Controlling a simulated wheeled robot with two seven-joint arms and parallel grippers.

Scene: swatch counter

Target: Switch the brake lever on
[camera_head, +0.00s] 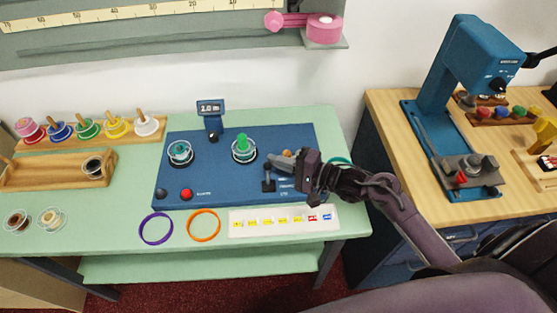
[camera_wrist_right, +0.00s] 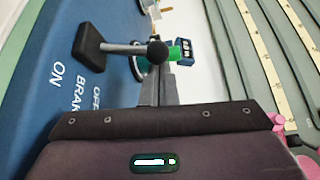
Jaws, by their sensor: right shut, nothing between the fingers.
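The brake lever (camera_head: 268,184) is at the right front of the blue panel (camera_head: 225,192). In the right wrist view its black base (camera_wrist_right: 90,46), grey rod and black ball knob (camera_wrist_right: 157,51) show, with the words ON, BRAKE and OFF printed beside it. The rod stands out from the panel; I cannot tell which way it leans. My right gripper (camera_head: 276,157) is shut and empty, over the panel right by the lever. In the wrist view its fingertips (camera_wrist_right: 160,68) appear just short of the knob; contact is unclear. My left gripper is not in view.
Two spool holders with green spools (camera_head: 243,147) and a small display (camera_head: 211,108) stand behind the lever. A purple ring (camera_head: 156,228), an orange ring (camera_head: 203,225) and a swatch strip (camera_head: 284,221) lie in front. A wooden bench with a blue machine (camera_head: 470,60) is at right.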

